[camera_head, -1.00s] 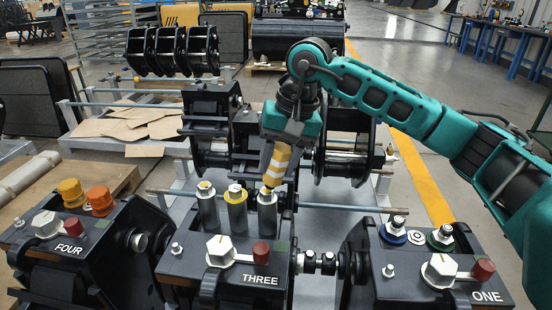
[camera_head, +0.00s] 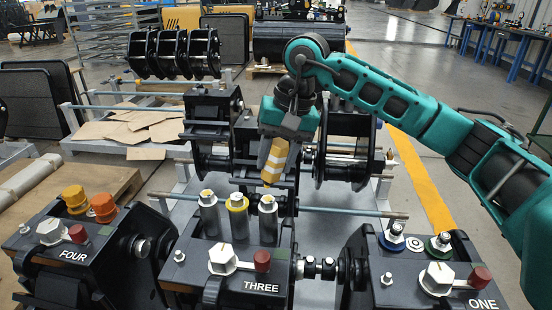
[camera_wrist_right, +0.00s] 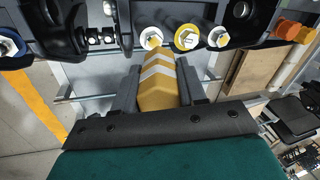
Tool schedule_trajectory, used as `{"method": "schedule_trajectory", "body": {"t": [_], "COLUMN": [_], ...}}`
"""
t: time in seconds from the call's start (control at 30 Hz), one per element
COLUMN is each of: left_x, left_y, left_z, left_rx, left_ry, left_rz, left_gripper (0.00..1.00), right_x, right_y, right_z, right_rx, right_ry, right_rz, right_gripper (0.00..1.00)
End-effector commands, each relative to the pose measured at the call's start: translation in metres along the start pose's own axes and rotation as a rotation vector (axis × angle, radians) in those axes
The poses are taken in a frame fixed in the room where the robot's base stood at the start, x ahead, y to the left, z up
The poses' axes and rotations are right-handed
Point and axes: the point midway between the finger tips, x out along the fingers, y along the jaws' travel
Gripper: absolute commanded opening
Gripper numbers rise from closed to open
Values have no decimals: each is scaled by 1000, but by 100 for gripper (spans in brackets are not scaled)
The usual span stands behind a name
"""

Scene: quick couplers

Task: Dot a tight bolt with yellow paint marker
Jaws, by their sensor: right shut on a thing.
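My right gripper (camera_head: 283,135) is shut on a yellow paint marker (camera_head: 274,160) with white stripes, tip pointing down. In the wrist view the marker (camera_wrist_right: 160,82) lies between my fingers. My left gripper is out of view.
Block FOUR (camera_head: 62,258) with orange caps (camera_head: 104,207) stands at left. Block ONE (camera_head: 430,285) with blue-ringed and green-ringed fittings stands at right. White and red knobs stick up in front of the cylinders. Black reels (camera_head: 345,155) stand behind the marker.

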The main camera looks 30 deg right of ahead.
Motion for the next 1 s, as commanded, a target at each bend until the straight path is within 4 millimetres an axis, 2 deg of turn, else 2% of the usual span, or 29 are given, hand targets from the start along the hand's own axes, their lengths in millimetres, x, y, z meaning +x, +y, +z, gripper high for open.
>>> {"method": "schedule_trajectory", "body": {"t": [0.03, 0.5, 0.87, 1.0], "left_x": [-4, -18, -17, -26], "left_y": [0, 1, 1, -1], "left_z": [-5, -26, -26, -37], "left_rx": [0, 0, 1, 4], "left_ry": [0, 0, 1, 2], "left_rz": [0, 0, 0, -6], "left_gripper": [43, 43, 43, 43], "right_x": [-8, -42, -42, -42], "right_y": [-2, -11, -11, -16], "right_z": [-1, -3, -2, 9], "right_rx": [0, 0, 0, -61], "right_ry": [1, 2, 1, -17], "right_rz": [-1, -2, -1, 4], "right_gripper": [10, 10, 10, 10]}}
